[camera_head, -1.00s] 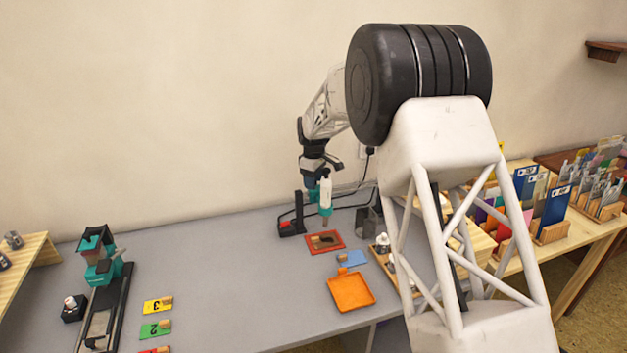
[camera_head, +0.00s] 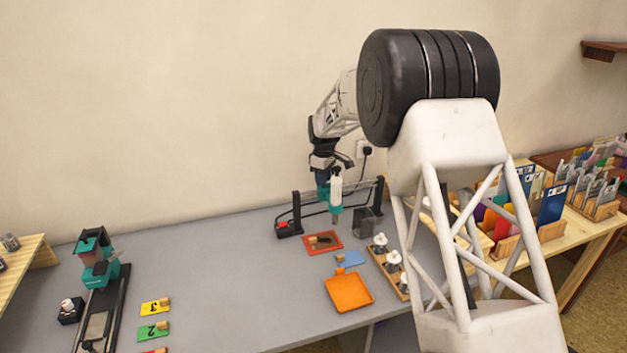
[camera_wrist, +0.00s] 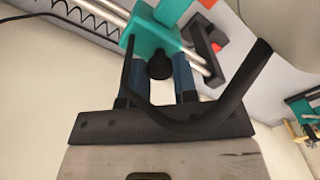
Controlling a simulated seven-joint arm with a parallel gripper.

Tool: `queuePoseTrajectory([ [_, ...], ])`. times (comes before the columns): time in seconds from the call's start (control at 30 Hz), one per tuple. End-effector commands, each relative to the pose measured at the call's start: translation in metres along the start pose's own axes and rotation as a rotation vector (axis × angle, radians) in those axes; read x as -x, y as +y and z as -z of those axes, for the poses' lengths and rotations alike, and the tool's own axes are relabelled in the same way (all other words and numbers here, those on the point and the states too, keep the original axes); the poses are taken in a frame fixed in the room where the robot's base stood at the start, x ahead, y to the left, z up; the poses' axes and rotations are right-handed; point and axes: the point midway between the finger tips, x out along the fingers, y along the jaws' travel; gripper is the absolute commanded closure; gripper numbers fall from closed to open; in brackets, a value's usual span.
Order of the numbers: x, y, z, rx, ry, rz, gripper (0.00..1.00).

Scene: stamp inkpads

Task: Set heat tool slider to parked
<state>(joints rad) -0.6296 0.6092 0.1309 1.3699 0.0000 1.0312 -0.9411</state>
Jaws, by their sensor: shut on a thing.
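The heat tool (camera_head: 336,193) is white and teal, hangs nozzle down and rides on a rail (camera_head: 352,190) between two black posts at the back of the grey table. In the wrist view my gripper's blue fingers (camera_wrist: 167,78) close around a black knob (camera_wrist: 159,66) on the teal carriage (camera_wrist: 150,35). The exact contact at the fingertips is partly hidden.
A red tray (camera_head: 323,241) lies below the rail, with an orange tray (camera_head: 348,293) nearer. A black mesh cup (camera_head: 366,222) stands by the right post (camera_head: 379,192). A teal stamping press (camera_head: 98,262) stands far left.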

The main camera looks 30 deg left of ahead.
Motion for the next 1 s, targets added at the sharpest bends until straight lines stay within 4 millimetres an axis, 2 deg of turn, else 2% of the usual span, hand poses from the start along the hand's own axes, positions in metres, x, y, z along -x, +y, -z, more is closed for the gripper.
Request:
queuePoseTrajectory([
  [0.2, 0.000, 0.039, -0.039, -0.003, 0.000, 0.000, 1.00],
  [0.4, 0.000, 0.067, -0.066, -0.002, 0.000, -0.001, 1.00],
  [0.6, 0.000, 0.078, -0.078, 0.000, 0.000, -0.001, 1.00],
  [0.9, 0.000, 0.080, -0.080, -0.001, 0.000, -0.002, 1.00],
  [0.93, 0.000, 0.080, -0.080, -0.001, 0.000, -0.003, 0.70],
  [1.0, 0.000, 0.080, -0.080, -0.001, 0.000, -0.002, 0.59],
])
